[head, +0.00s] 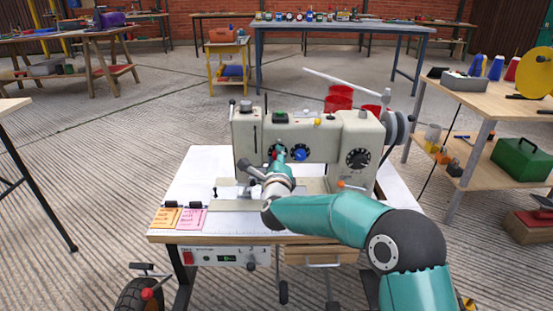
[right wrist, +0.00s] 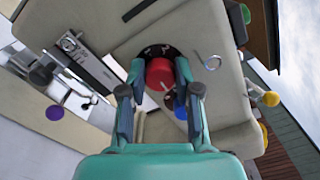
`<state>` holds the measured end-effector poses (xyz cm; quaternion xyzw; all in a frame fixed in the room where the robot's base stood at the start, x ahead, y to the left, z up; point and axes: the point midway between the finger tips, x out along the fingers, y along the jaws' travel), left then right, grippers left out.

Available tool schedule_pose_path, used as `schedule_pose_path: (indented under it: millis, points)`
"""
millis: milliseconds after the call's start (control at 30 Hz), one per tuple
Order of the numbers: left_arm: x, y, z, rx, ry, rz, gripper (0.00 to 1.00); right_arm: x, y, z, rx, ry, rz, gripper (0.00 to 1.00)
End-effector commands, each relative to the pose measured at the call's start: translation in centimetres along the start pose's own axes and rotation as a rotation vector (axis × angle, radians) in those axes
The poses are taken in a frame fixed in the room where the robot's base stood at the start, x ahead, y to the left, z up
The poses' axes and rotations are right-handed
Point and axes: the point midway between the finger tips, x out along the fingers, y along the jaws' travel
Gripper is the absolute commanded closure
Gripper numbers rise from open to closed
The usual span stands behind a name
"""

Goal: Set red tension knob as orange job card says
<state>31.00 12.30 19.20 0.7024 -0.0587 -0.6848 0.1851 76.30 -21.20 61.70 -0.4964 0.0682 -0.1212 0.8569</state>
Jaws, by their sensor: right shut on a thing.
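The red tension knob (right wrist: 160,73) sits on a black dial on the front of the cream sewing machine (head: 315,135). My right gripper (right wrist: 160,82) is shut on it, one finger on each side. In the head view my right gripper (head: 279,154) covers most of the knob. The orange job card (head: 165,218) lies at the left front of the machine's table, beside a pink card (head: 191,219). Its writing is too small to read. My left gripper is not in view.
A blue knob (head: 300,155) is just right of the red one; it also shows in the right wrist view (right wrist: 181,112). A black dial (head: 358,159) is further right. A handwheel (head: 397,127) is at the machine's right end. A side bench (head: 470,95) stands at right.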

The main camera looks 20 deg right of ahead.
Motion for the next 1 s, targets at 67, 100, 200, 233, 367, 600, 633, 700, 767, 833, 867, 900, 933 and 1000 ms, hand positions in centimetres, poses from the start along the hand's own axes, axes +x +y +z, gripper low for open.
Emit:
schedule_pose_path:
  millis: [67,100,200,233,367,600,633,700,767,833,867,900,933,1000]
  points:
    - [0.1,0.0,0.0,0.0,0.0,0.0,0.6,0.0,0.4,-0.8,0.004,0.015,0.008,1.0]
    - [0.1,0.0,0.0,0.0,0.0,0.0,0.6,0.0,0.4,-0.8,0.004,0.015,0.008,1.0]
    - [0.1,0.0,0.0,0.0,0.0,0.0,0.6,0.0,0.5,-0.8,0.003,0.015,0.008,1.0]
    - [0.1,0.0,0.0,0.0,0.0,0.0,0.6,0.0,0.5,-0.8,0.003,0.015,0.008,1.0]
    - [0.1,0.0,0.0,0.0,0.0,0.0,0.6,0.0,0.5,-0.8,0.002,0.015,0.009,0.63]
    - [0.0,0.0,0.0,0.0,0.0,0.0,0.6,0.0,0.3,-0.4,0.002,0.008,0.006,0.43]
    - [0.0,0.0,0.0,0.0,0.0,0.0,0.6,0.0,0.3,-0.4,0.002,0.008,0.005,0.43]
    - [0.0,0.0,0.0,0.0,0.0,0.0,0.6,0.0,0.2,-0.3,0.002,0.006,0.005,0.43]
    - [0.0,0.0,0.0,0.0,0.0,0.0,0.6,0.0,0.2,-0.3,0.002,0.006,0.004,0.43]
    - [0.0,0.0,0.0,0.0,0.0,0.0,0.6,-0.1,0.2,-0.2,0.002,0.005,0.004,0.43]
    - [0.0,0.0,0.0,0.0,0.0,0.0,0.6,-0.2,0.2,-0.2,0.002,0.005,0.004,0.43]
    - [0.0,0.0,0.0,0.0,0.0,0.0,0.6,-0.4,0.2,-0.2,0.001,0.005,0.004,0.43]
    - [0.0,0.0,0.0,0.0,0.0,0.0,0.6,-0.6,0.2,-0.2,0.001,0.004,0.004,0.43]
    - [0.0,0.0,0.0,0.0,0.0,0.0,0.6,-1.2,0.2,-0.1,0.001,0.004,0.005,0.43]
